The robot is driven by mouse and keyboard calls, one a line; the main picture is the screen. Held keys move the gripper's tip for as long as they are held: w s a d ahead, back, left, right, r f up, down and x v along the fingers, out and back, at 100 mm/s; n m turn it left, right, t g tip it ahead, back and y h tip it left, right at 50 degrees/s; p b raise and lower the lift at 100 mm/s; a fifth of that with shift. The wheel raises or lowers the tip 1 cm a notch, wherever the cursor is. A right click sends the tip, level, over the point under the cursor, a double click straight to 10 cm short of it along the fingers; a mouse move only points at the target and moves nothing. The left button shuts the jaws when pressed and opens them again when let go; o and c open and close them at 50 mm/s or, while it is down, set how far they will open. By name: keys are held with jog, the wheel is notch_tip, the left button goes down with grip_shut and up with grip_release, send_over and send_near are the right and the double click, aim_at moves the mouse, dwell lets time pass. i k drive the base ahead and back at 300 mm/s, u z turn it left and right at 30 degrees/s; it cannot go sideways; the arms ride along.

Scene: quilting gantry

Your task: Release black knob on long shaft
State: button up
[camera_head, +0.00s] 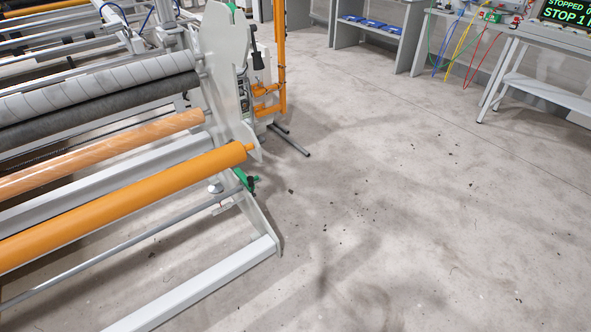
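A small black knob (251,184) shows at the lower right side of the machine frame, beside a green part. It sits near the right end of a long thin grey shaft (130,245). I cannot tell whether the knob is fixed to that shaft. A second black part, a lever-like handle (255,52), hangs on the outer side of the white end plate (222,60). I cannot tell from this view whether either one is tight or loose. My gripper is not in view.
An orange roller (120,205), a wooden roller (100,155) and a fabric-wrapped roller (100,92) span the machine. A white foot beam (200,285) juts out low. An orange post (280,60) stands behind. Open concrete floor (400,210) lies right; tables (545,90) stand behind it.

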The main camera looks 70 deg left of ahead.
aim_at(250, 179)
jog(key=u, duration=0.1)
jog(key=i, duration=0.65)
jog(key=u, duration=3.35)
jog(key=i, duration=1)
jog(key=z, duration=0.2)
jog(key=k, duration=0.15)
jog(key=z, duration=0.15)
